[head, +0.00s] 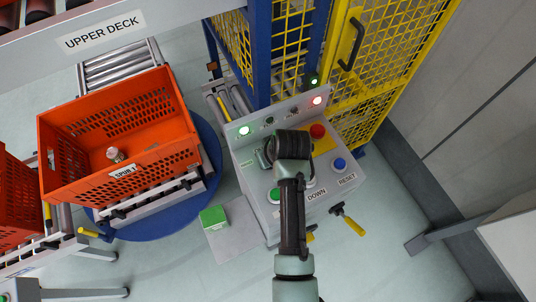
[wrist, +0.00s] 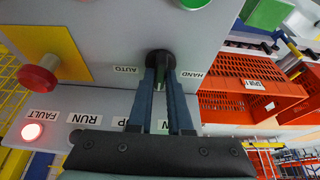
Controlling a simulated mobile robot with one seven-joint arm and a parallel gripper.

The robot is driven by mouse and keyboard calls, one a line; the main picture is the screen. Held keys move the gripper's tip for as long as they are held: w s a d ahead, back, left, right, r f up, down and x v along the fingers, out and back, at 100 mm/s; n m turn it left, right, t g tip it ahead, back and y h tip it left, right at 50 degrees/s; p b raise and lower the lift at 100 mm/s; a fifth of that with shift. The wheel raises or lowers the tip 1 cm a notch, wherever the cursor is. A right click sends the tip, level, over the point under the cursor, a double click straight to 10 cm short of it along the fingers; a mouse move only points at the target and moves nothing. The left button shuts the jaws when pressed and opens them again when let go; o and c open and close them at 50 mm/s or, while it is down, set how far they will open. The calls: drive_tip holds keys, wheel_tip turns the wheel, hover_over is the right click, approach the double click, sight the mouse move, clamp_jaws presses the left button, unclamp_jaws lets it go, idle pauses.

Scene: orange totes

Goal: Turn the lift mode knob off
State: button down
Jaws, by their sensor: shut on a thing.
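The lift mode knob (wrist: 159,57) is a round black knob on the grey control panel, between upside-down AUTO and HAND labels in the wrist view. My gripper (wrist: 161,74) has one blue-grey finger on each side of the knob and is shut on it. The fingers cover the knob's lower part and the panel below it, so I cannot tell which way it points. In the head view my gripper (head: 269,155) reaches over the grey control box (head: 250,178), and my wrist hides most of the knob.
A red mushroom button (wrist: 38,78) on a yellow plate and a lit red FAULT lamp (wrist: 32,132) are near. A blue RESET button (head: 339,164) and a green button (head: 274,195) sit on the box. Yellow mesh fencing (head: 380,60) stands behind; an orange tote (head: 120,140) stands left.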

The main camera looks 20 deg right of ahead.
idle(0.3)
drive_tip(key=c, duration=0.8)
unclamp_jaws()
drive_tip(key=shift+c, duration=0.2)
drive_tip(key=shift+r, duration=0.1)
drive_tip(key=b+v, duration=0.2)
drive_tip(key=v, duration=1.1)
drive_tip(key=shift+w, duration=0.1)
drive_tip(key=w+a+r+t+h+b, duration=0.15)
drive_tip(key=w+r+t, duration=0.25)
drive_tip(key=r, duration=0.4)
drive_tip(key=w+a+r+t+b, duration=0.1)
drive_tip(key=w+a+r+t, duration=0.2)
drive_tip(key=r, duration=0.4)
drive_tip(key=w+r+t+h+b, duration=0.1)
drive_tip(key=w+r+t+b, duration=0.1)
drive_tip(key=w+r+t, duration=0.45)
drive_tip(key=s+a+r+t+b, duration=0.1)
drive_tip(key=s+a+r+t, duration=0.2)
drive_tip(key=r, duration=0.6)
drive_tip(key=s+a+r+t+y, duration=0.1)
drive_tip(key=s+a+r+t, duration=0.2)
drive_tip(key=s+r, duration=0.3)
drive_tip(key=s+a+r+t+y+b, duration=0.1)
drive_tip(key=s+a+r+t, duration=0.2)
drive_tip(key=r, duration=0.8)
drive_tip(key=shift+s+a+r+b, duration=0.3)
drive_tip(key=shift+s+a+r, duration=0.15)
drive_tip(key=shift+s, duration=0.3)
